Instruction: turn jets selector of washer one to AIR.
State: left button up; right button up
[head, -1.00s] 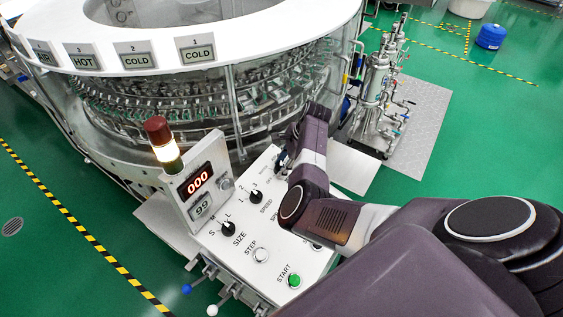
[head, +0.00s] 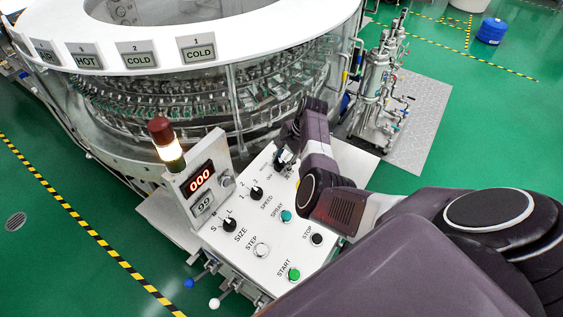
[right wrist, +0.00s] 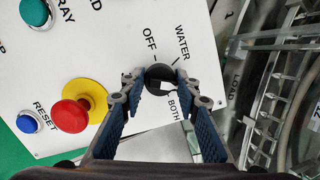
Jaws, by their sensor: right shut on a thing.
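The jets selector is a black round knob (right wrist: 159,76) on the white control panel (right wrist: 110,35) in the right wrist view. The labels OFF, WATER and BOTH show around it; no AIR label is readable. A small white mark shows at the knob's edge on the BOTH side, but I cannot tell for sure where the knob points. My right gripper (right wrist: 165,90) has its fingers on either side of the knob and is shut on it. In the head view my right gripper (head: 284,160) is at the panel's far edge, and the knob is mostly hidden there. My left gripper is not in view.
Near the gripper are a red emergency button (right wrist: 70,115) and a blue reset button (right wrist: 28,122). The panel also carries SPEED (head: 256,193) and SIZE (head: 229,225) knobs and a green START button (head: 294,274). The round washer (head: 215,95) stands behind.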

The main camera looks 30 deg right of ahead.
jog(key=o, duration=1.1)
jog(key=shift+r, duration=0.1)
jog(key=v, duration=1.2)
jog(key=shift+s, duration=0.1)
